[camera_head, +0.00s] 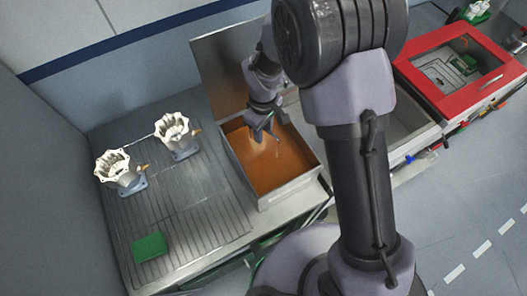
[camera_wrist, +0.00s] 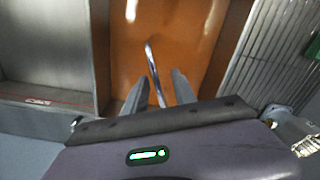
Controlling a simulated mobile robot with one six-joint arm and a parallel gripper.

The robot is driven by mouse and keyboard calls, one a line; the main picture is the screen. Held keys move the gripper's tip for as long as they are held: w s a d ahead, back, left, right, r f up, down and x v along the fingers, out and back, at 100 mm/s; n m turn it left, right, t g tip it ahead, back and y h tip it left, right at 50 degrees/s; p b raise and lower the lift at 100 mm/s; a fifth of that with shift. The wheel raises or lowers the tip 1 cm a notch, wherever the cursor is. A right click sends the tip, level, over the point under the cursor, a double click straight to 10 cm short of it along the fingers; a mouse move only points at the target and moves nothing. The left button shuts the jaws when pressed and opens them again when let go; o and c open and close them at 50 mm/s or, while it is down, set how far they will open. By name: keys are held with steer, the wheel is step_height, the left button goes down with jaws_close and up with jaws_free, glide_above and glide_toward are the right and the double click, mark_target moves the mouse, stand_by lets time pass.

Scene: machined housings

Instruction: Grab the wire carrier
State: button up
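The wire carrier (camera_wrist: 152,66) appears in the wrist view as a thin metal rod over the orange tank. Its lower part runs down between my gripper's fingers. In the head view only a thin bit of it (camera_head: 277,148) shows beside the gripper; the rest is hidden or too small to tell. My gripper (camera_head: 262,128) points down into the tank's opening. In the wrist view my gripper (camera_wrist: 158,88) has its two fingers apart, with the rod between them and a gap visible; contact cannot be made out.
The metal tank (camera_head: 292,194) holds orange liquid, with a raised panel (camera_head: 222,70) behind. Two white housings on blue stands, (camera_head: 118,172) and (camera_head: 173,132), and a green block (camera_head: 149,247) sit on the ribbed table left. A red-framed box (camera_head: 408,68) stands right.

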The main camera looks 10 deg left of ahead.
steer(key=shift+w+f, duration=0.1)
steer(key=shift+f, duration=0.85)
steer(key=shift+r, duration=0.1)
steer(key=shift+c, duration=0.2)
jaws_close()
stand_by(0.4)
